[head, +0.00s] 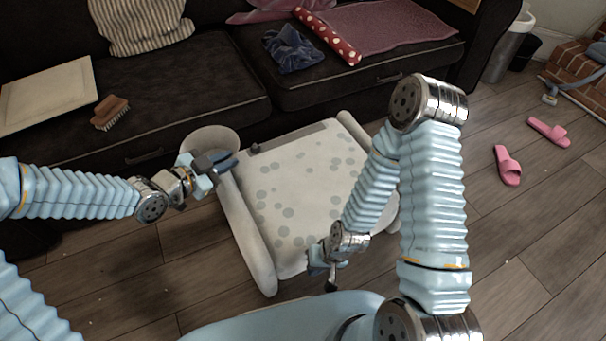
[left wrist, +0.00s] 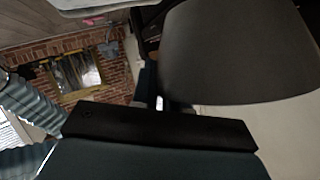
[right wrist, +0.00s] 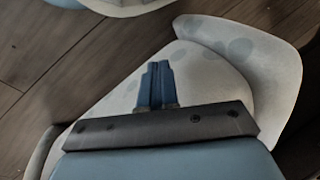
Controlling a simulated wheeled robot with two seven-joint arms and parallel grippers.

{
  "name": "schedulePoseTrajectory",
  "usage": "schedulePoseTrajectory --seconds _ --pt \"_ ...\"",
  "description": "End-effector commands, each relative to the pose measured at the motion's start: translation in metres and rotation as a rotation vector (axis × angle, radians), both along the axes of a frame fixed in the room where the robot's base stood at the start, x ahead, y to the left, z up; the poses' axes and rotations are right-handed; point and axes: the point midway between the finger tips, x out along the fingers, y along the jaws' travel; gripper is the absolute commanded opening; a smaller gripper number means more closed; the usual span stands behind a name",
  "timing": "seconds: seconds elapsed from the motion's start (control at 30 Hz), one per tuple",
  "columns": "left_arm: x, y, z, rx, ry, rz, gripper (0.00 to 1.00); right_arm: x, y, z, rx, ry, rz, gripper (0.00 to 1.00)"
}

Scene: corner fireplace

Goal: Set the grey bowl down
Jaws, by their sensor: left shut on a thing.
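The grey bowl (head: 210,138) is at the left back corner of the white spotted padded stand, in front of the sofa. My left gripper (head: 222,163) is shut on its near rim. In the left wrist view the bowl (left wrist: 235,50) fills the upper right as a large, smooth grey surface. Its underside is hidden, and I cannot tell whether it touches anything. My right gripper (head: 329,268) is low at the stand's front edge. In the right wrist view its fingers (right wrist: 157,85) are together with nothing between them.
The white stand (head: 300,185) has grey spots, raised side rolls and a largely clear top. A dark sofa (head: 190,85) behind holds a brush (head: 110,112), a cream board (head: 48,95) and a blue cloth (head: 292,50). Pink slippers (head: 507,166) lie on the wood floor.

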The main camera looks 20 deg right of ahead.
Motion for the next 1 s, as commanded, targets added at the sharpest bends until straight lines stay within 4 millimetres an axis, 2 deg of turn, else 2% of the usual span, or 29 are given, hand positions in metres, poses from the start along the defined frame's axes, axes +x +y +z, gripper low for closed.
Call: schedulePoseTrajectory --seconds 0.03,0.2,0.37,0.47,0.83,1.0 --pt "-0.010 -0.006 -0.009 -0.004 0.001 -0.066 0.00 0.000 -0.001 -0.005 -0.001 0.000 -0.001 0.00" --pt "-0.040 -0.020 -0.026 -0.010 0.004 -0.261 0.00 0.001 -0.003 -0.010 -0.004 -0.002 -0.004 0.00" --pt "-0.053 -0.025 -0.036 -0.011 0.004 -0.347 0.00 0.001 -0.004 -0.013 -0.005 -0.002 -0.007 0.00" --pt "-0.051 -0.034 -0.043 -0.012 0.004 -0.362 0.00 0.001 -0.004 -0.017 -0.006 -0.003 -0.008 0.00" --pt "-0.018 -0.108 -0.079 -0.012 0.002 -0.365 0.00 0.001 -0.003 -0.038 -0.003 0.001 -0.005 0.00" --pt "-0.007 -0.129 -0.108 -0.010 0.004 -0.363 0.00 0.001 -0.002 -0.046 0.001 0.003 -0.004 0.00"
